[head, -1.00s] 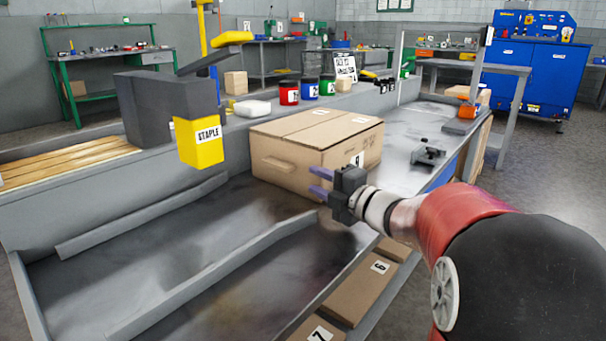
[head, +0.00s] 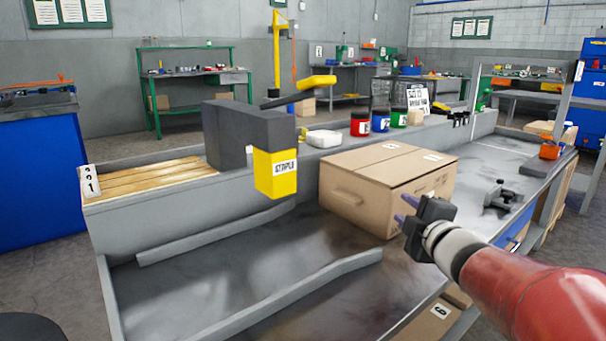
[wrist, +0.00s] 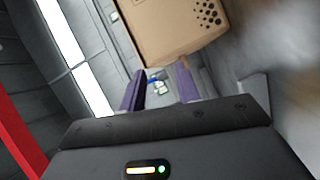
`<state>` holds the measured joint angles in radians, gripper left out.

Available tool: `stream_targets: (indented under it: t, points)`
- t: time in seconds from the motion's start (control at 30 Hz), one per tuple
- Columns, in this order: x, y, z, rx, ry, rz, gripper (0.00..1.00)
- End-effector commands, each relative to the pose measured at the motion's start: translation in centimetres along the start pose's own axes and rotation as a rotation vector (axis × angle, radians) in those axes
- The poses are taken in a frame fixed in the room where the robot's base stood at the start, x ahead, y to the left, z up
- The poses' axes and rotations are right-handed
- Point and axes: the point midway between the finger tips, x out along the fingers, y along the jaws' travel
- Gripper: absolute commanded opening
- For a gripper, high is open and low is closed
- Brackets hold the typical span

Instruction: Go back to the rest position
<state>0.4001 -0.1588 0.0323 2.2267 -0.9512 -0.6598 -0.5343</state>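My gripper (head: 404,208) is at the end of my red arm, in front of the near right part of a large cardboard box (head: 352,204) on the grey workbench. In the wrist view its two purple fingers (wrist: 158,90) stand apart with nothing between them. The box (wrist: 178,30) shows beyond the fingertips in the wrist view. I cannot tell the exact distance between fingers and box; no grip on it shows.
A grey and yellow staple machine (head: 275,172) stands left of the box. Red, blue and green jars (head: 380,121) line the ledge behind. A small dark metal fixture (head: 500,196) sits on the bench to the right. Bent metal guides (head: 300,290) cross the bench front.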

Motion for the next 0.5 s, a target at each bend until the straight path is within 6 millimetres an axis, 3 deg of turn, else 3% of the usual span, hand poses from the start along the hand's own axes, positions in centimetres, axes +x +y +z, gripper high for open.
stream_targets:
  t: [0.03,0.17,0.33,0.5]
  points:
    - [-1.2,1.6,-0.5,0.081,-0.083,-0.004,0.33]
    - [-5.0,1.7,-0.3,0.355,-0.316,-0.046,0.33]
    - [-11.7,-1.4,-1.8,0.745,-0.582,-0.163,0.33]
    - [-18.6,-5.9,-5.4,1.08,-0.789,-0.351,0.33]
